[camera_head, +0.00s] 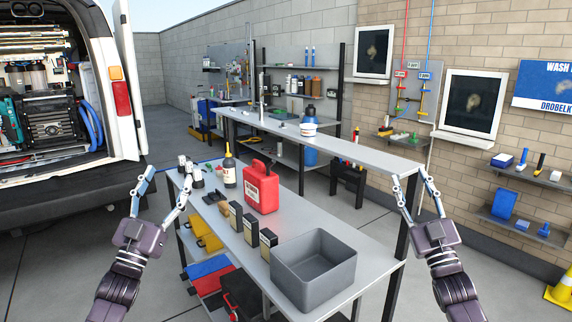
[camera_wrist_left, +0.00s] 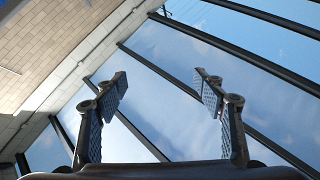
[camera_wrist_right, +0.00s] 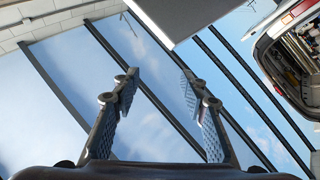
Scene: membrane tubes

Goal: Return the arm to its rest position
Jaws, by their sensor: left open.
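My left gripper (camera_head: 169,178) is raised at the left, in front of the near metal table (camera_head: 332,226). Its two fingers stand apart, and nothing is between them in the left wrist view (camera_wrist_left: 160,82). My right gripper (camera_head: 410,176) is raised at the right, overlapping the table's right end and the far bench in the picture. Its fingers are also apart and empty in the right wrist view (camera_wrist_right: 159,80). Both wrist cameras look up at sky and dark roof beams. Neither gripper visibly touches anything.
The near table holds a grey bin (camera_head: 313,268), a red canister (camera_head: 260,187), a dark bottle (camera_head: 229,168) and several black boxes (camera_head: 250,230). A long bench (camera_head: 340,147) runs behind. A white van (camera_head: 126,95) stands left; wall shelves (camera_head: 525,175) and a yellow cone (camera_head: 563,290) are right.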

